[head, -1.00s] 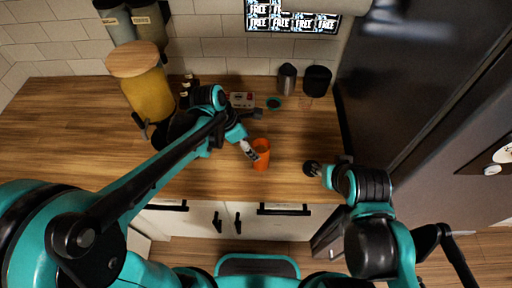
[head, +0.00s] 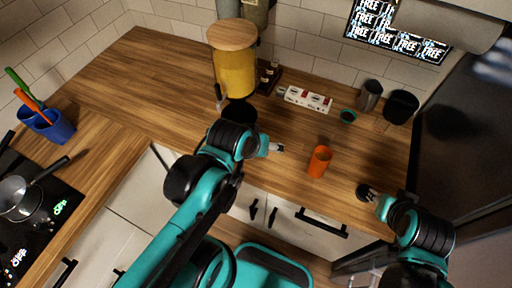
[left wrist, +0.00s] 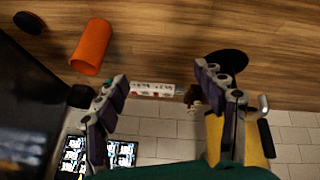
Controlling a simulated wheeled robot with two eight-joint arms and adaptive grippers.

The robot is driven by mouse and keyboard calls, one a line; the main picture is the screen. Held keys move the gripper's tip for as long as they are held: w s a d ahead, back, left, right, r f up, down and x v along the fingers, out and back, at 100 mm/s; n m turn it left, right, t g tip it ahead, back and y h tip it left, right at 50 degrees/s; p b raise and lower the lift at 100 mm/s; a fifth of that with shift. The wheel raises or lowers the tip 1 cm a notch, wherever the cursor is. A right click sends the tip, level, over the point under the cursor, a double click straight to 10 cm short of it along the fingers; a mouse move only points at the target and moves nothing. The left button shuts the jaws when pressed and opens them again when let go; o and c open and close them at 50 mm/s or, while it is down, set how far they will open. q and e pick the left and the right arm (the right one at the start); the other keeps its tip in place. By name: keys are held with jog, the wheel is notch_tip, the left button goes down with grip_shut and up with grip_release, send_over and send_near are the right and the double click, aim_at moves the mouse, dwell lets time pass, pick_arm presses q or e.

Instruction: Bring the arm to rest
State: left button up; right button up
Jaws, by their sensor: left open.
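My left arm is folded in front of the counter (head: 150,95), with its left gripper (head: 277,148) open and apart from the orange cup (head: 319,161). The cup stands upright on the wood, to the right of the gripper. In the left wrist view, the two fingers of the left gripper (left wrist: 162,77) are spread with nothing between them, and the orange cup (left wrist: 92,47) is beyond them on the left.
A yellow, wood-lidded container (head: 235,70) stands at the back. A blue utensil holder (head: 48,125) and a pan (head: 20,198) are left.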

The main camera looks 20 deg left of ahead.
pick_arm(q)
jog(key=m, duration=0.1)
jog(key=s+a+m, duration=0.1)
jog(key=m, duration=0.1)
jog(key=shift+a+f+t+y, duration=0.1)
jog(key=shift+a+t+y, duration=0.1)
jog(key=shift+t+y, duration=0.15)
notch_tip(320, 180, down, 7)
jog(key=b, duration=0.7)
